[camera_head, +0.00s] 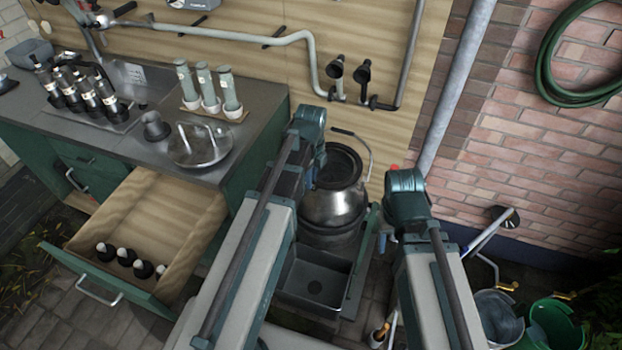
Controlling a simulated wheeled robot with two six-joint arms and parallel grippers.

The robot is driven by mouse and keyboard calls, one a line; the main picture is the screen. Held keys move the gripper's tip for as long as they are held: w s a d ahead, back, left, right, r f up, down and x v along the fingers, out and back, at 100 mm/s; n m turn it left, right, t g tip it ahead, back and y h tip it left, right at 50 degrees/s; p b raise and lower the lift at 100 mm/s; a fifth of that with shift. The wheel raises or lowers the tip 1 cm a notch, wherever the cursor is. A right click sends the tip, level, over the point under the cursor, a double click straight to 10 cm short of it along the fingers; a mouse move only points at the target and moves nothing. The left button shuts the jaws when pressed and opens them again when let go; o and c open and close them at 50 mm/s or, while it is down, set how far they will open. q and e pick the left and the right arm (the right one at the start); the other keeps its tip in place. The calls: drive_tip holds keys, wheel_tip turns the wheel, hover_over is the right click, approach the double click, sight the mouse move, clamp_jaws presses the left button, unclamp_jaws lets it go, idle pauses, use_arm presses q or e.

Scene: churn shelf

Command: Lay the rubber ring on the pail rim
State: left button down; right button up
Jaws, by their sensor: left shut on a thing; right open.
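The metal pail (334,208) stands upright in the middle of the view, with its wire handle raised behind it. A dark round band, which looks like the rubber ring (356,170), shows at the pail's mouth. I cannot tell whether it rests on the rim or is held just above it. My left gripper (314,180) is at the left side of the mouth, shut on what appears to be this ring; its fingertips are mostly hidden by my arm. My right gripper (384,240) is open, to the right of and lower than the pail, apart from it.
A dark square basin (316,278) sits in front of the pail. At left, a counter (240,115) holds bottles and a round metal lid (200,144); its open drawer (150,220) juts out. A grey bucket (497,318) and a green bucket (556,325) stand at lower right.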

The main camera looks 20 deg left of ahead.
use_arm(q)
drive_tip(key=c, duration=0.9)
unclamp_jaws()
drive_tip(key=shift+o, duration=0.2)
wheel_tip(320, 180, up, 14)
drive_tip(key=p, duration=1.4)
drive_tip(key=shift+s+f, duration=0.1)
drive_tip(key=shift+f, duration=0.05)
